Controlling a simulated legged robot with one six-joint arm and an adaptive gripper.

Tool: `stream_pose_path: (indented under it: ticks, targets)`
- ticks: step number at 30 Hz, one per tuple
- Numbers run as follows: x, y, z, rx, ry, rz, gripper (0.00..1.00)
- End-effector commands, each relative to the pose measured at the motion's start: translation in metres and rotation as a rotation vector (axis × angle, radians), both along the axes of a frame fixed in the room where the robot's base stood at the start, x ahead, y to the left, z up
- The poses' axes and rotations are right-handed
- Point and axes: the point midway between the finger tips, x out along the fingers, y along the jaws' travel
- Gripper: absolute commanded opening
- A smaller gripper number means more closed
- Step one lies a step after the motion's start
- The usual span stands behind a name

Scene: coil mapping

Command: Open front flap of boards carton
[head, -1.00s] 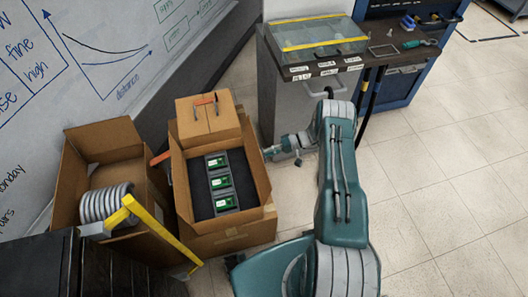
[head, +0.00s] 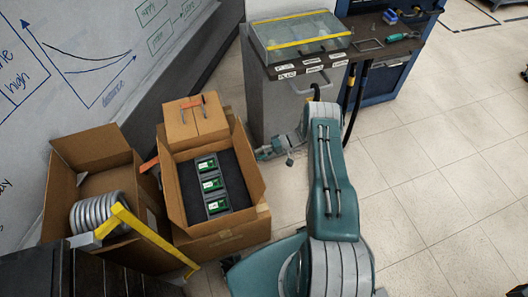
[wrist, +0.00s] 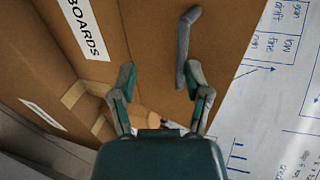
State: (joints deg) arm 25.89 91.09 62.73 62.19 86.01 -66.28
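The boards carton (head: 249,168) is a brown box in the head view, open at the top, with green boards (head: 211,185) in dark trays inside. In the wrist view a cardboard face (wrist: 110,40) carries a white BOARDS label (wrist: 86,24) and a grey bar handle (wrist: 183,48). My gripper (wrist: 158,78) is open in front of this face. The handle lies close to its right fingertip; I cannot tell if they touch. Nothing shows held between the fingers. In the head view my arm's end is beside the carton's right side, and the fingers are not clear.
A second open carton (head: 62,185) with a grey coil (head: 97,211) stands left, beside a yellow bar (head: 150,240). A closed box (head: 195,125) with a reddish handle is behind. A bench with a glass-topped case (head: 297,42) stands behind my arm. The floor (head: 430,190) to the right is clear.

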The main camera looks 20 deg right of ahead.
Motion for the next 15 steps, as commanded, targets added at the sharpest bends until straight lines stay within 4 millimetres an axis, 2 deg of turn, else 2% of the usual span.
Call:
stream_pose_path:
  ticks: [1,15]
  targets:
    - [-0.0048,0.0057,-0.0073,-0.004,0.014,0.006,0.48]
    - [-0.0051,-0.0013,-0.0067,0.001,0.01,0.007,0.48]
